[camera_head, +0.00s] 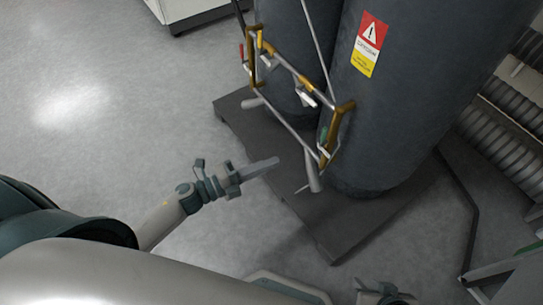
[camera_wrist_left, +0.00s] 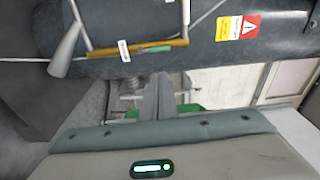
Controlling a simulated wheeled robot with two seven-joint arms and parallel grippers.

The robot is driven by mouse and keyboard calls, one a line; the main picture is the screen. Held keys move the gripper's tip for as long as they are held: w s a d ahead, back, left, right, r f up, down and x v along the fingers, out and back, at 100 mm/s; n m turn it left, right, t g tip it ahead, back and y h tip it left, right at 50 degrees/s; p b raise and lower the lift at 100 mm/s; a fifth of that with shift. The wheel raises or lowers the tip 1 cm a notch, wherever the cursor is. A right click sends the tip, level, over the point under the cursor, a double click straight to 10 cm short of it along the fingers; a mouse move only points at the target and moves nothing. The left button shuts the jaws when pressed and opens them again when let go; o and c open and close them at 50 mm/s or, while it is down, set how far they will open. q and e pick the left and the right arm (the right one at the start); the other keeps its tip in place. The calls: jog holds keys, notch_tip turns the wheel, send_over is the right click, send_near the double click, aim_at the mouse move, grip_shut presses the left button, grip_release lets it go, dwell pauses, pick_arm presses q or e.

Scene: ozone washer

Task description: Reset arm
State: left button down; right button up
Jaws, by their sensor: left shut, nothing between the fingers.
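My left gripper (camera_head: 262,168) reaches in from the left in the head view, its fingers together with nothing between them. It is in the air, left of the dark tanks and clear of the pipe frame. In the left wrist view its two grey fingers (camera_wrist_left: 158,101) are closed side by side. My right gripper (camera_head: 384,294) shows only in part at the bottom edge of the head view, and its fingers cannot be made out clearly.
Two dark grey tanks (camera_head: 408,110) stand on a dark platform (camera_head: 335,222). A brass and steel pipe frame (camera_head: 290,72) with valves is fixed in front of them. Ribbed grey hoses (camera_head: 505,140) lie at the right. The grey floor (camera_head: 110,120) at the left is clear.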

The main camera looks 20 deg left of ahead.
jog(key=shift+w+d, duration=0.1)
